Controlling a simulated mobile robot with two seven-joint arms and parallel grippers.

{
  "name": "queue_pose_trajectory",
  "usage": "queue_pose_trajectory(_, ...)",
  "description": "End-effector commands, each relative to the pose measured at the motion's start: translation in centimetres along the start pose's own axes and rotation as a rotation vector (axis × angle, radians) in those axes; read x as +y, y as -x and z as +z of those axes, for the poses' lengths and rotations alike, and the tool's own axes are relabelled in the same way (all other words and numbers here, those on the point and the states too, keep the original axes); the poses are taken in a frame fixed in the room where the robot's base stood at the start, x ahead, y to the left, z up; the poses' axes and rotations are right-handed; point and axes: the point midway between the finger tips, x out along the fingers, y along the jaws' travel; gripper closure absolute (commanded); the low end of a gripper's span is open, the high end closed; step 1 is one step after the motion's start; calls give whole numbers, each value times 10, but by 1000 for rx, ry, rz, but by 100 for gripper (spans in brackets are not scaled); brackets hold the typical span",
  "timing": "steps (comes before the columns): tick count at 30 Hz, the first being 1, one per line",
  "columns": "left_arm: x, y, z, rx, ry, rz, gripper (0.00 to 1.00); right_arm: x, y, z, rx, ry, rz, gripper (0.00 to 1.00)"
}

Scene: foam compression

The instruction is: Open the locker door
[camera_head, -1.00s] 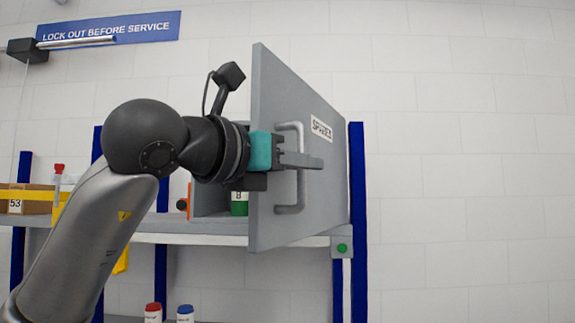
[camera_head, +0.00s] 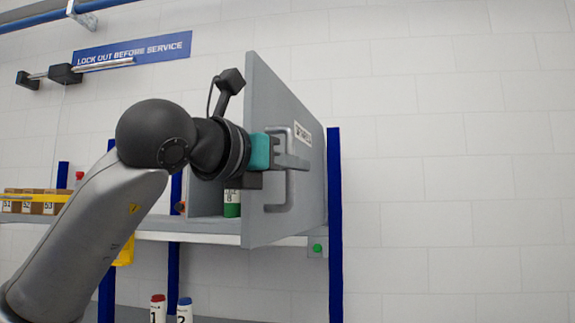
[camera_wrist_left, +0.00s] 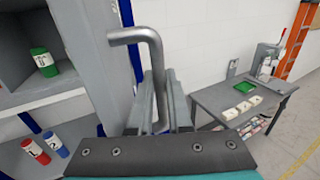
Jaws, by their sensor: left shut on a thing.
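The grey locker door (camera_head: 262,190) stands swung open from the locker on the shelf, seen at a steep angle. A label, too slanted to read well, is on its face. Its metal bar handle (camera_head: 278,207) also shows in the left wrist view (camera_wrist_left: 142,36). My left gripper (camera_head: 296,162) is shut on the handle, with its fingers on both sides of the bar in the left wrist view (camera_wrist_left: 160,100). Inside the locker stands a green bottle (camera_head: 232,205), also in the left wrist view (camera_wrist_left: 44,65). My right gripper is not in view.
Blue posts (camera_head: 335,230) carry the shelf (camera_head: 215,223). Boxes (camera_head: 30,203) sit at its left; a red bottle (camera_head: 157,308) and a blue one (camera_head: 185,308) stand below. A grey table (camera_wrist_left: 215,98) with several small items shows in the left wrist view.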

Motion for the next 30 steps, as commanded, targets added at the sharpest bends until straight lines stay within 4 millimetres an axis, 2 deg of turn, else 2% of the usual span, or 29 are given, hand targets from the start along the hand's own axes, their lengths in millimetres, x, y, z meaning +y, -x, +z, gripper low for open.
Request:
queue_pose_trajectory(12, 1, 0, 3, -10, 0, 3, 100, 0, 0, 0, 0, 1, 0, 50)
queue_pose_trajectory(13, 1, 0, 3, -10, 0, 3, 79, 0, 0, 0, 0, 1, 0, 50)
queue_pose_trajectory(15, 1, 0, 3, -9, 0, 3, 72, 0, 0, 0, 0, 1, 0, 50)
queue_pose_trajectory(25, 1, 4, 1, -5, 0, 2, 71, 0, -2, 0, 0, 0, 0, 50)
queue_pose_trajectory(30, 1, 28, -1, -8, -1, 3, 71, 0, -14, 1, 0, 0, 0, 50)
